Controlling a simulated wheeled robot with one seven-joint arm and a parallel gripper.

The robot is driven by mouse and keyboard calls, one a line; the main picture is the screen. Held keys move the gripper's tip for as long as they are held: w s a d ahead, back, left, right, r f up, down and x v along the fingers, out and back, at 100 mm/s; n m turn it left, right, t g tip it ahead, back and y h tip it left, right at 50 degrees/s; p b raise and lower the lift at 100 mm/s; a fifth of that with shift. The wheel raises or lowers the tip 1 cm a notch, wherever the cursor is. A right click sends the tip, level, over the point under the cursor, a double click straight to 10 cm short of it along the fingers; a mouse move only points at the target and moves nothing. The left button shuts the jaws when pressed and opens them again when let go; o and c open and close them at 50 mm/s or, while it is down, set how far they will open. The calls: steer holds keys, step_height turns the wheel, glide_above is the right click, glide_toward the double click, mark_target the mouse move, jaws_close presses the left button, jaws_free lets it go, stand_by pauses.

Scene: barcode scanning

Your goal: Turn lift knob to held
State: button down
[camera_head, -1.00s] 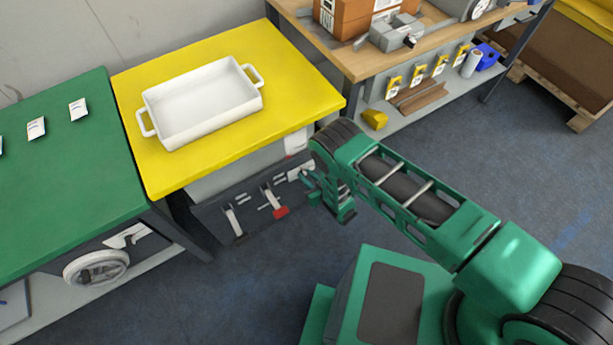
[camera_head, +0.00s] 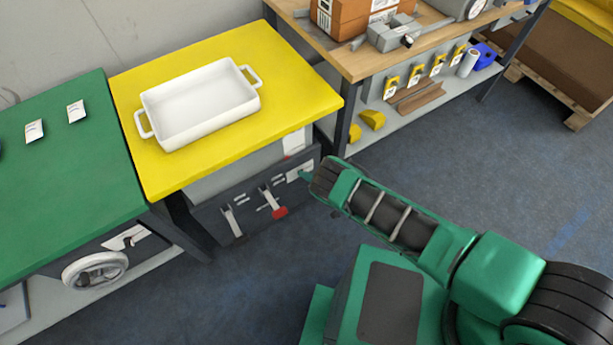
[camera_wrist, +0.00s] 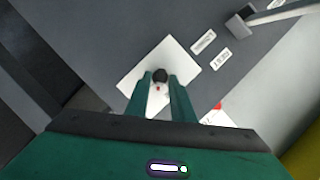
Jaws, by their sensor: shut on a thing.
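The lift knob (camera_wrist: 160,75) is a small dark knob on a pale plate (camera_wrist: 182,70), on the grey front panel (camera_head: 243,203) below the yellow tabletop. In the wrist view my gripper (camera_wrist: 160,80) has its two green fingers on either side of the knob and is shut on it. A small red mark shows just below the knob, between the fingers. In the head view my arm hides most of the gripper, and the knob itself cannot be made out. The knob's exact setting cannot be read.
Two levers, one with a red end (camera_head: 280,211), stand on the panel left of my gripper. A white dish (camera_head: 205,100) sits on the yellow table (camera_head: 295,90). A handwheel (camera_head: 95,270) is under the green table (camera_head: 75,180). The floor (camera_head: 480,165) at right is clear.

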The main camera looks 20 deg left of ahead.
steer(key=shift+w+d+f+m+y, duration=0.15)
steer(key=shift+m+y, duration=0.15)
steer(key=shift+m, duration=0.3)
steer(key=shift+w+d+f+m+y, duration=0.15)
steer(key=shift+m+y, duration=0.15)
steer(key=shift+m, duration=0.3)
steer(key=shift+s, duration=0.15)
steer(key=c, duration=1.8)
jaws_free()
steer(key=shift+c, duration=0.2)
steer(key=shift+a, duration=0.1)
steer(key=shift+r, duration=0.15)
